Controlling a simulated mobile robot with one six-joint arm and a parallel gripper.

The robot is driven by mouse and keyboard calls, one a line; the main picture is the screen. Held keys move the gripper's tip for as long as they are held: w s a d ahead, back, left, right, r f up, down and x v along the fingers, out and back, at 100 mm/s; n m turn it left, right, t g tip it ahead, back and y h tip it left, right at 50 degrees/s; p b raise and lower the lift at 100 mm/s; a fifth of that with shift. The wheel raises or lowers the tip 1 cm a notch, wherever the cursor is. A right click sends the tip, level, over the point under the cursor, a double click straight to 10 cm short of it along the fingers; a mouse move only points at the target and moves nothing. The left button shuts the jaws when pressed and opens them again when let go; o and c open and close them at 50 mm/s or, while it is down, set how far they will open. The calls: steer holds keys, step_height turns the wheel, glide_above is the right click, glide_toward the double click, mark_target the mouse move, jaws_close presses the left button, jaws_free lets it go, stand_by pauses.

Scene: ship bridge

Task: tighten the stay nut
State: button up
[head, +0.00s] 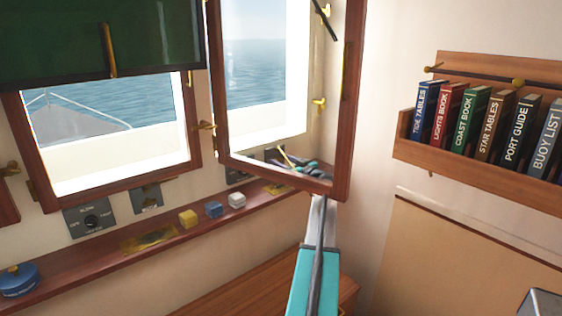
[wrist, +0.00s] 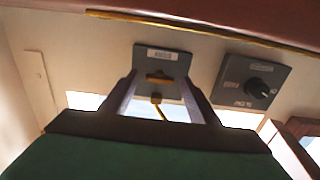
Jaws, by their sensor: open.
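My gripper (head: 282,161) shows through the lower pane of the open wooden window (head: 342,125), close to the wall in the head view. In the wrist view its two fingers (wrist: 160,82) are apart and point at a small grey panel with a brass turn piece (wrist: 159,77). A small brass knob on a thin brass rod (wrist: 156,98) shows between the fingers, with no clear contact. The rod also shows beside the gripper in the head view (head: 287,157). I cannot tell for sure which brass piece is the stay nut.
A knob panel (head: 90,220) is on the wall. A bookshelf (head: 409,151) is at right.

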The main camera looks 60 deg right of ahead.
steer(key=shift+w+d, duration=0.15)
steer(key=shift+w, duration=0.2)
steer(key=c, duration=0.9)
steer(key=shift+s+a+f, duration=0.1)
steer(key=shift+s+a, duration=0.05)
steer(key=shift+a, duration=0.35)
steer(key=shift+c, duration=0.7)
steer(key=shift+d, duration=0.35)
